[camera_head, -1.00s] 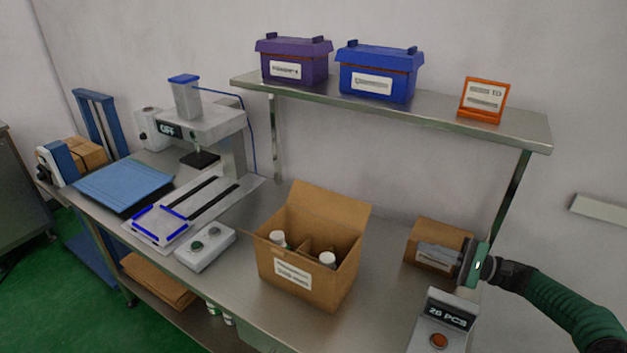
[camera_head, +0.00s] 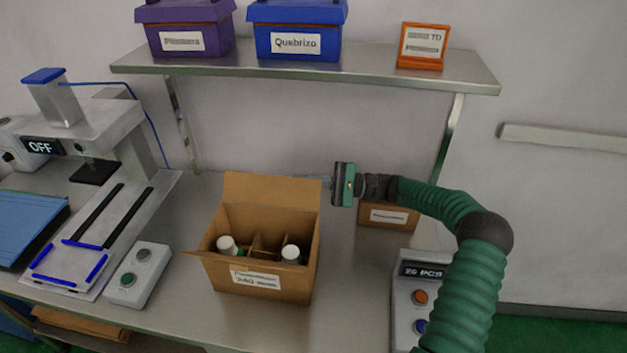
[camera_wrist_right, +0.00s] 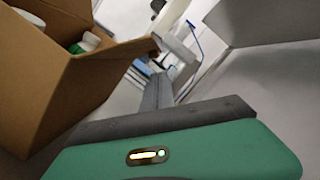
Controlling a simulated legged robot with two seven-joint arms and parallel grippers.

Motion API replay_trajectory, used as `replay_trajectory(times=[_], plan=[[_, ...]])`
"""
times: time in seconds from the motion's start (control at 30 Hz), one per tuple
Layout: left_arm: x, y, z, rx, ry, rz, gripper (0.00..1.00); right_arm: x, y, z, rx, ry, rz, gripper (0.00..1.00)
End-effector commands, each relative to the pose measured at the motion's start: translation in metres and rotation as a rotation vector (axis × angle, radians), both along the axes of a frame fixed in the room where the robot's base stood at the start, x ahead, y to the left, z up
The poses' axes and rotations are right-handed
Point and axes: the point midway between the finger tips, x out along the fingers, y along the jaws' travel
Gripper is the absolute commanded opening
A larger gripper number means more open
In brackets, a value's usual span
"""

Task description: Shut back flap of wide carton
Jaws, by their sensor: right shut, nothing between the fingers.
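The wide carton (camera_head: 262,282) stands open on the steel bench, with white-capped bottles and cardboard dividers inside. Its back flap (camera_head: 270,192) stands up, leaning slightly backward. A small flap sticks out at its left side. My right gripper (camera_head: 322,183) is behind the carton's back right corner, beside the back flap, its fingers pointing left and partly hidden behind the flap. It is shut and empty. In the right wrist view the shut fingers (camera_wrist_right: 158,92) extend past the carton (camera_wrist_right: 60,90), which fills the left side. My left gripper is not in view.
A smaller carton (camera_head: 388,214) stands behind my right forearm. A counter box (camera_head: 408,300) is at the right and a button box (camera_head: 138,275) at the left of the wide carton. The shelf (camera_head: 310,76) with bins overhangs the bench's back.

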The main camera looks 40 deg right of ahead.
Motion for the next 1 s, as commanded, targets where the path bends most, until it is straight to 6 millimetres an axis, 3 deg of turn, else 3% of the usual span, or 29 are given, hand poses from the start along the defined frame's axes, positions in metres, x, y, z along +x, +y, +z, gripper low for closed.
replay_trajectory(times=[0.1,0.23,1.0], plan=[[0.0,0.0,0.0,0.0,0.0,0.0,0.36,0.013,0.02,0.005,0.0,-0.001,0.004,0.0],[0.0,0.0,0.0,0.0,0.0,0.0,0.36,0.022,0.031,0.007,-0.002,-0.001,0.003,0.0],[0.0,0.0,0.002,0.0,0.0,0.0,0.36,0.024,0.034,0.012,-0.043,-0.037,0.001,0.0]])
